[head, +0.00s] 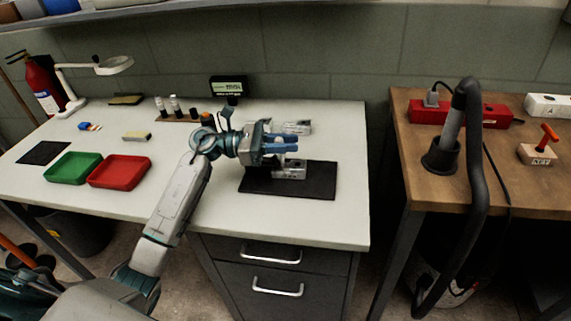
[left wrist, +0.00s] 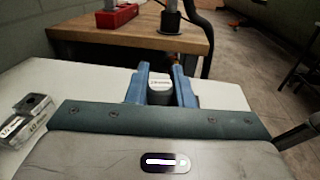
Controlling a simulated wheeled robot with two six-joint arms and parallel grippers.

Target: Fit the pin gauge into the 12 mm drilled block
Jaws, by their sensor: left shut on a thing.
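My left gripper (head: 288,143) is over the black mat on the pale bench, its blue fingers pointing right. In the left wrist view its fingers (left wrist: 160,90) are shut on the pin gauge (left wrist: 160,86), which shows a dark body and a white labelled end. A grey metal block (head: 290,172) stands on the mat just below the fingers. I cannot tell whether the gauge touches it, as the gripper hides its lower part. Other metal blocks (head: 297,127) stand behind the gripper; one also shows at the left wrist view's left edge (left wrist: 30,118). Their size markings are too small to read surely.
The black mat (head: 315,188) has free room at its right. A digital display (head: 229,87) and a rack of small bottles (head: 182,112) stand behind. Green (head: 74,168) and red (head: 119,172) trays lie left. A wooden bench (head: 420,180) with a black hose stands right, across a gap.

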